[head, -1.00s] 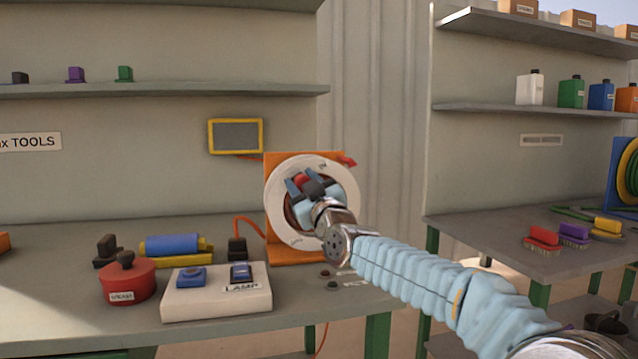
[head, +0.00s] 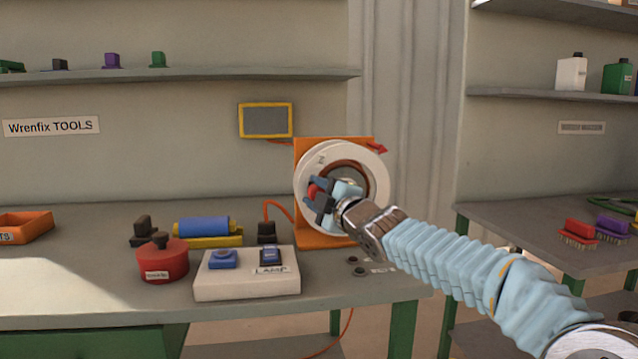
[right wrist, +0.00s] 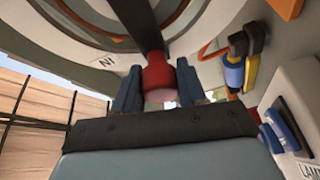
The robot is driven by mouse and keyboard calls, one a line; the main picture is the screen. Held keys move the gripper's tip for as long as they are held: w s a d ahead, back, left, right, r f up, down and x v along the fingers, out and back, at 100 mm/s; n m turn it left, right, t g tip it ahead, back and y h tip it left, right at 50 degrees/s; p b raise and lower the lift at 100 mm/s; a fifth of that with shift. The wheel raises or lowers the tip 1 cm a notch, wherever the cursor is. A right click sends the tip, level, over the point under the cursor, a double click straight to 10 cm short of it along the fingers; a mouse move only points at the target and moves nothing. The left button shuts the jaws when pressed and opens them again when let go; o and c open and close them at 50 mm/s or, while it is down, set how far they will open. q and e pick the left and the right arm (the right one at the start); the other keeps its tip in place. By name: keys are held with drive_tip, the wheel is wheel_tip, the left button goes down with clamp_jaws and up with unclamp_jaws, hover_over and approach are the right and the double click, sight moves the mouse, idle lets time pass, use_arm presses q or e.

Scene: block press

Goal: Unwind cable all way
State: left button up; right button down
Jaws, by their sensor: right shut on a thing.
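A cable reel (head: 368,155) with a white round face stands upright in an orange frame (head: 318,241) at the back of the bench. Brown-orange windings show inside its rim. My right gripper (head: 318,196) is at the reel's left side, shut on the red crank knob (head: 312,190). In the right wrist view the red knob (right wrist: 158,78) sits between the two fingers, at the end of a black crank arm (right wrist: 135,22). An orange cable (head: 268,205) loops by the frame's left side near a black plug-like block (head: 266,232). My left gripper is not in view.
A white switch box (head: 247,287), a red round pot (head: 162,262) and a blue roller on a yellow base (head: 203,228) stand left of the reel. A yellow-framed panel (head: 265,120) hangs above. A second bench (head: 530,232) is at right.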

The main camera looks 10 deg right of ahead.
drive_tip(key=shift+f+n, duration=0.3)
drive_tip(key=shift+n, duration=0.1)
drive_tip(key=shift+f, duration=0.1)
drive_tip(key=c, duration=0.7)
unclamp_jaws()
drive_tip(key=shift+o, duration=0.2)
drive_tip(key=shift+s+d, duration=0.15)
drive_tip(key=shift+s, duration=0.2)
drive_tip(key=r+v, duration=0.1)
drive_tip(key=v, duration=1.2)
drive_tip(key=shift+f+b, duration=0.3)
drive_tip(key=shift+b, duration=0.1)
